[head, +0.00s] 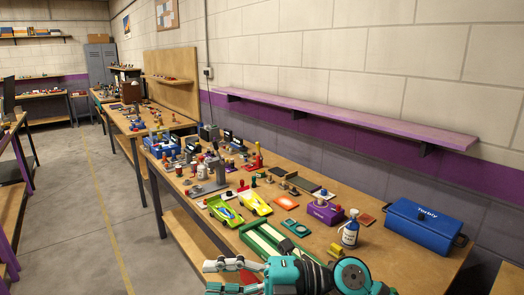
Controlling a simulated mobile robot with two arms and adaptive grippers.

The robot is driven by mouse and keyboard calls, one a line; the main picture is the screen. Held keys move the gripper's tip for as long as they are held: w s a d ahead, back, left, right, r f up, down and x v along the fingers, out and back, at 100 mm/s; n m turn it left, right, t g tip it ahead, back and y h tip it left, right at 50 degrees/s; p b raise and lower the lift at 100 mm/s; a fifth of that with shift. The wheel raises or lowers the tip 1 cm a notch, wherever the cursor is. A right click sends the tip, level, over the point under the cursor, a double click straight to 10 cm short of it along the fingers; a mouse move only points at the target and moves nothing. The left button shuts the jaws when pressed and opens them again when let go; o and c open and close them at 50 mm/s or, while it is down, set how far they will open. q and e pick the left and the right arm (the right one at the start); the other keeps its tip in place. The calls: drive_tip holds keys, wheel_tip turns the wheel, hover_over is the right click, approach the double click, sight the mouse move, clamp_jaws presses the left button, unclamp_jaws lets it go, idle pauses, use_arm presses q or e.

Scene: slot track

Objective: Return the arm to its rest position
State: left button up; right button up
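One teal and grey arm of mine (300,276) comes in at the bottom edge, from the right. Its gripper, my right gripper (208,277), points left, and its two fingers are apart with nothing seen between them. It is in front of the near workbench (408,262), by the near end of a green and white track piece (262,243). Whether it touches anything cannot be told. My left gripper is not in view.
On the bench are a lime toy car (224,211), a yellow car (254,202), a purple box (323,212), a spray bottle (350,230) and a blue toolbox (424,227). A purple shelf (345,115) runs along the wall. The floor aisle (80,200) at left is clear.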

drive_tip(key=w+d+r+m+t+h, duration=0.1)
drive_tip(key=w+d+m+t+h, duration=0.3)
drive_tip(key=d+m+t, duration=0.5)
drive_tip(key=w+d+m+t+h, duration=0.3)
drive_tip(key=d+m+t, duration=0.1)
drive_tip(key=m+t, duration=0.9)
drive_tip(key=s+d+f+m+g+h, duration=0.1)
drive_tip(key=d+f+m+g+h, duration=0.2)
drive_tip(key=d+f+m+h, duration=0.35)
drive_tip(key=s+d+f+m+g+h, duration=0.1)
drive_tip(key=d+f+m+g+h, duration=0.25)
drive_tip(key=f, duration=0.55)
drive_tip(key=s+d+f+g+h, duration=0.1)
drive_tip(key=s+d+f+g, duration=0.1)
drive_tip(key=s+f+g, duration=0.75)
drive_tip(key=s+d+f+g, duration=0.25)
drive_tip(key=s+f, duration=0.45)
drive_tip(key=s, duration=0.7)
wheel_tip(320, 180, down, 25)
drive_tip(key=s, duration=0.1)
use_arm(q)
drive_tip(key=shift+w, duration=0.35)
use_arm(e)
drive_tip(key=s+d+f+g, duration=0.2)
drive_tip(key=s+d+f, duration=0.1)
drive_tip(key=s+f, duration=1.4)
drive_tip(key=shift+s+f, duration=0.25)
drive_tip(key=shift+f, duration=0.15)
